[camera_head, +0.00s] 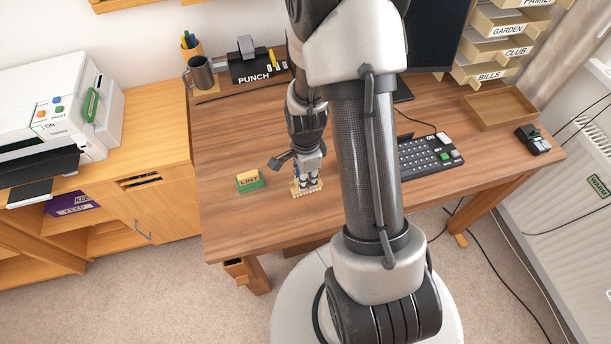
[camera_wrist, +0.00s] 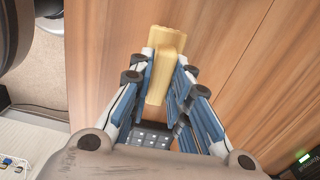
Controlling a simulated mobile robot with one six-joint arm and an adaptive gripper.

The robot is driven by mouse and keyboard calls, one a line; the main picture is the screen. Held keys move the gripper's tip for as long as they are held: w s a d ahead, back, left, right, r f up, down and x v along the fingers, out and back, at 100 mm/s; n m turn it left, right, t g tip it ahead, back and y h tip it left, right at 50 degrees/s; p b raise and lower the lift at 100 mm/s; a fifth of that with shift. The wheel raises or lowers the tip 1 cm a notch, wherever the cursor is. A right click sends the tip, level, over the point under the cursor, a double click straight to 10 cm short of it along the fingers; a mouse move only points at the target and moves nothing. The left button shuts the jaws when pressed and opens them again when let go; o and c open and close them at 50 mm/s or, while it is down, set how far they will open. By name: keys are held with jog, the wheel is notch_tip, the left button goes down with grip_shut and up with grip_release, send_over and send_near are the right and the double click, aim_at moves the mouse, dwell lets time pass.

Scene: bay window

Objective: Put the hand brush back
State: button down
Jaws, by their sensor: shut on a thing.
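The hand brush (camera_head: 297,191) is a pale wooden block with bristles, over the front part of the wooden desk (camera_head: 230,215). My gripper (camera_head: 309,181) points down and is shut on it. In the wrist view the yellowish brush (camera_wrist: 158,82) lies between the blue-padded fingers of my gripper (camera_wrist: 166,65). I cannot tell whether the bristles touch the desk. My arm hides part of the desk's middle.
A green and yellow box marked LINT (camera_head: 250,181) stands left of the brush. A keyboard (camera_head: 430,153) lies to the right. A mug (camera_head: 201,74), a pen cup (camera_head: 190,46) and a PUNCH box (camera_head: 256,66) stand at the back. An open wooden tray (camera_head: 499,108) lies at right.

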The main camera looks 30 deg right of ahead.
jog(key=shift+f, duration=0.25)
dwell(0.3)
jog(key=c, duration=1.4)
grip_release()
notch_tip(320, 180, up, 12)
jog(key=shift+r, duration=0.1)
jog(key=s+a+r+n+t, duration=0.1)
jog(key=s+a+r+n, duration=0.2)
jog(key=r+n, duration=0.3)
jog(key=s+a+r+n+t, duration=0.2)
jog(key=s+a+r+n, duration=0.2)
jog(key=s+r+n, duration=0.2)
jog(key=s+a+r+n+t, duration=0.1)
jog(key=s+a+r+n, duration=0.2)
jog(key=r+n, duration=0.3)
jog(key=shift+s+a+n+t, duration=0.2)
jog(key=shift+s+n, duration=0.2)
jog(key=shift+n, duration=0.2)
jog(key=shift+s+a+n+t, duration=0.15)
jog(key=shift+s+n, duration=0.2)
jog(key=shift+n, duration=0.25)
